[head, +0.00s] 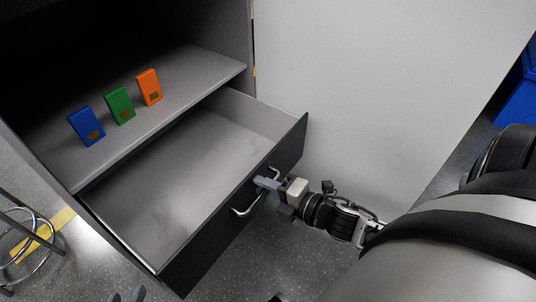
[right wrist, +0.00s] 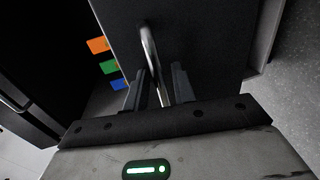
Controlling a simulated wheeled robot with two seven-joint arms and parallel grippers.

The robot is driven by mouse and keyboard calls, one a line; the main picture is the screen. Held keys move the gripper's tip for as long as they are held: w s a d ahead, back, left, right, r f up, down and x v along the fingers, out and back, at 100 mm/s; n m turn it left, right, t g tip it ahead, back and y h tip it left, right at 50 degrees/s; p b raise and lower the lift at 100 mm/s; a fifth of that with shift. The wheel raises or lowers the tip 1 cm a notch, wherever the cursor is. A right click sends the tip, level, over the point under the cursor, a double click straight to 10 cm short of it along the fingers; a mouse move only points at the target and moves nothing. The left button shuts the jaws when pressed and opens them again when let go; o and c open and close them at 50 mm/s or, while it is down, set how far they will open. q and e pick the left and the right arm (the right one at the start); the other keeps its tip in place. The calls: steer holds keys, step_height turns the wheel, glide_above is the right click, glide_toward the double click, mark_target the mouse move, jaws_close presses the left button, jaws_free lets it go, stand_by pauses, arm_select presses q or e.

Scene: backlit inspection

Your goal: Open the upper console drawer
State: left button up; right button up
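The console drawer (head: 172,188) is pulled far out from the cabinet, and its inside is empty. Its dark front (head: 205,250) carries a silver bar handle (head: 240,210). My right gripper (head: 266,184) is at this handle. In the right wrist view the handle (right wrist: 151,50) runs between the two fingers of my right gripper (right wrist: 158,82), with gaps visible beside it, so the fingers are around it but not closed on it. Only the tips of my left gripper (head: 127,296) show at the bottom edge of the head view, apart and empty, away from the drawer.
A shelf (head: 190,85) above the drawer holds a blue box (head: 86,126), a green box (head: 119,105) and an orange box (head: 149,87). A metal stool (head: 25,235) stands at the left. A pale panel (head: 370,90) lies right of the drawer. Floor below is open.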

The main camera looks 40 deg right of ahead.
arm_select(q)
steer(key=a+p, duration=0.1)
steer(key=p, duration=0.2)
steer(key=shift+s+r+g+y, duration=0.15)
steer(key=shift+s+g+y, duration=0.15)
steer(key=shift+s, duration=0.1)
arm_select(e)
steer(key=v, duration=1.6)
arm_select(q)
steer(key=shift+w, duration=0.1)
